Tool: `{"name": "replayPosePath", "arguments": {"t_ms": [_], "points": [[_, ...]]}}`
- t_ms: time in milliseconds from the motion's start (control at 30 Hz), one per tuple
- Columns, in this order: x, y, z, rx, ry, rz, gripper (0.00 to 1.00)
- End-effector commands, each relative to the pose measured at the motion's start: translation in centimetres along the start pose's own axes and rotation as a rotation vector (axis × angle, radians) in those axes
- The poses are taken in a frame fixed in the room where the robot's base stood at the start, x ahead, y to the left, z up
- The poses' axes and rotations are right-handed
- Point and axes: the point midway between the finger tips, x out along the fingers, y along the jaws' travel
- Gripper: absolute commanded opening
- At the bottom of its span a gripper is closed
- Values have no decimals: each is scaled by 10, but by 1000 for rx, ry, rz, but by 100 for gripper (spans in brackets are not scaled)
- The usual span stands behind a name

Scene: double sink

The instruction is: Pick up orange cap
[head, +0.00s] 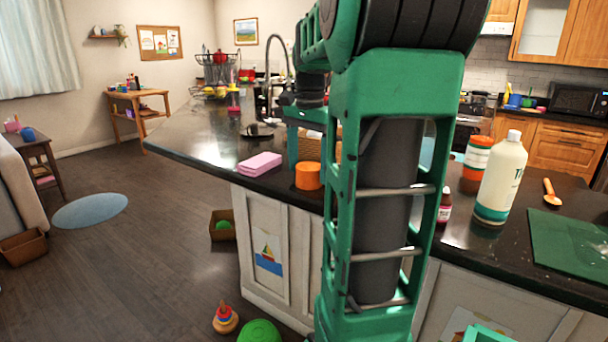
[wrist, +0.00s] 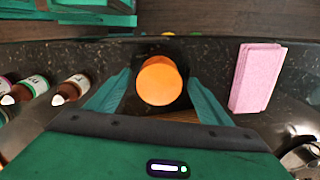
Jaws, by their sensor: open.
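The orange cap (head: 308,176) stands on the dark countertop near its front edge, just left of my arm in the head view. In the wrist view the orange cap (wrist: 159,81) shows its round top between my two fingers, with dark counter around it. My gripper (wrist: 156,85) is open, with a teal finger on each side of the cap and a visible gap to each. In the head view one finger of my gripper (head: 293,148) shows just behind the cap; the rest is mostly hidden by my arm. I cannot tell how high the fingers are.
Right of my arm stand a white bottle (head: 501,180), an orange-and-white jar (head: 477,158) and a green mat (head: 570,240).

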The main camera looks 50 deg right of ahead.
Motion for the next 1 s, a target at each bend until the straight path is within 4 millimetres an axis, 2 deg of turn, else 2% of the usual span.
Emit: {"name": "replayPosePath", "arguments": {"t_ms": [267,300,467,500,833,1000], "points": [[5,0,0,0,0,0,74],[5,0,0,0,0,0,71],[5,0,0,0,0,0,33],[5,0,0,0,0,0,30],[3,-1,1,-1,1,-1,30],[-8,-1,1,-2,1,-1,30]]}}
